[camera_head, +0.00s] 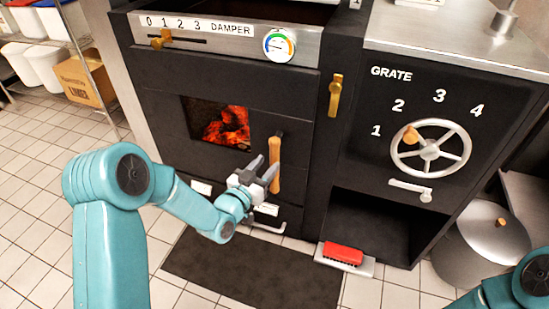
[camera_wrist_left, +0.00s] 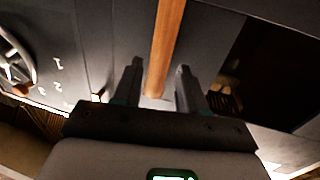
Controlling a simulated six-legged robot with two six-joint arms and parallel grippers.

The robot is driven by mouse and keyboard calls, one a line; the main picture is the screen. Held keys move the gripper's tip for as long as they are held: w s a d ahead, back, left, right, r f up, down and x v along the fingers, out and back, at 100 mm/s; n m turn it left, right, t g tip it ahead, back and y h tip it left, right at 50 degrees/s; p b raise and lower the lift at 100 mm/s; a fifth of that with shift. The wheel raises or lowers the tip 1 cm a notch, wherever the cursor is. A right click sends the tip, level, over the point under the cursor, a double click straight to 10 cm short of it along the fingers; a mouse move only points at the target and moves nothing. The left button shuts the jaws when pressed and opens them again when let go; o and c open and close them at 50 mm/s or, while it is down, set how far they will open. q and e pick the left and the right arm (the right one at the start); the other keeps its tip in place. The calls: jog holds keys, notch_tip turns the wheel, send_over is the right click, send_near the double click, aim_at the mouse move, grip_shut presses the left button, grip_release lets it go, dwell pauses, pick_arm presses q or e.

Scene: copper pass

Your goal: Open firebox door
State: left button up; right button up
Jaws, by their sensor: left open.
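The black firebox door (camera_head: 170,137) stands at the centre left of the stove and looks shut. Glowing coals show through its window (camera_head: 219,123). An upright wooden handle (camera_head: 275,164) is on the door's right side. My left gripper (camera_head: 264,174) is open right at the lower part of this handle. In the left wrist view, the wooden handle (camera_wrist_left: 167,45) runs between the two spread fingers of my left gripper (camera_wrist_left: 158,85), with gaps to both. Only a piece of my right arm shows at the lower right; its gripper is out of view.
A brass latch (camera_head: 335,96) sits right of the door. The grate wheel (camera_head: 430,146) is on the right panel. A red brush (camera_head: 343,253) lies on a low ledge, and a metal bin (camera_head: 487,246) stands at the right. A dark mat (camera_head: 250,275) covers the floor in front.

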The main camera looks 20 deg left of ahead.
aim_at(273, 158)
pick_arm(q)
jog(key=x, duration=0.5)
jog(key=shift+w+b, duration=0.1)
jog(key=shift+b, duration=0.25)
jog(key=shift+c, duration=0.3)
grip_shut()
